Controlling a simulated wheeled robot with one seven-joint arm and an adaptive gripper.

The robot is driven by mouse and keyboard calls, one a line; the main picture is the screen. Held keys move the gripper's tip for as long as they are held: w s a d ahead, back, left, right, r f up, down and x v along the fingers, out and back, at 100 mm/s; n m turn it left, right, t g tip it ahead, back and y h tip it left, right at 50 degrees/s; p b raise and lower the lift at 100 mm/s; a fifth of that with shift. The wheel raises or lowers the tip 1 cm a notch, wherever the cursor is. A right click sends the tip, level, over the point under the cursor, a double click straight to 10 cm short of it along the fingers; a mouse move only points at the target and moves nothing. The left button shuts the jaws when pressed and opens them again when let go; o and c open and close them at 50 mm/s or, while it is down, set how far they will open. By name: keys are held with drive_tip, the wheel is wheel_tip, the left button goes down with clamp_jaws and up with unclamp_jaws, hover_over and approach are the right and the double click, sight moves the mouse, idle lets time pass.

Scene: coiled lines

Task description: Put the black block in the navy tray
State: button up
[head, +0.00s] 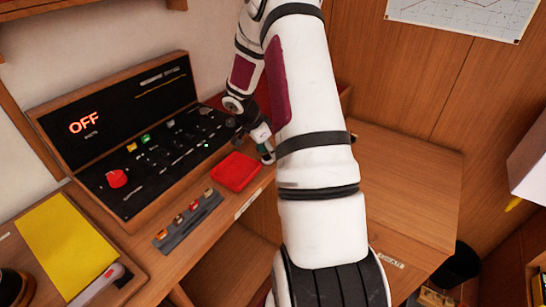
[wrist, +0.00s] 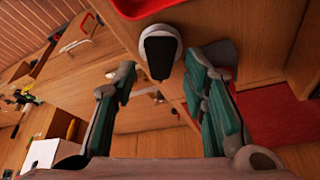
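My gripper (head: 266,148) hangs over the desk's front edge, just right of a red tray in the head view. In the wrist view its two green fingers (wrist: 160,98) stand apart with a gap between them. A dark-faced piece with a white rounded rim (wrist: 160,52) shows beyond this gap; I cannot tell what it is. A dark grey patch (wrist: 222,52) lies partly behind the right finger. I cannot make out the black block or a navy tray for certain in either view. My arm hides part of the desk.
The red tray (head: 236,171) lies in front of an open console case (head: 150,135) reading OFF. A grey-blue rack (head: 188,222) with several small coloured pieces lies left of the tray. A yellow sheet (head: 68,245) lies at far left. Bare wood (head: 405,185) shows right of my arm.

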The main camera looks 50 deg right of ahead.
drive_tip(key=shift+x, duration=0.95)
drive_tip(key=shift+w, duration=0.1)
clamp_jaws()
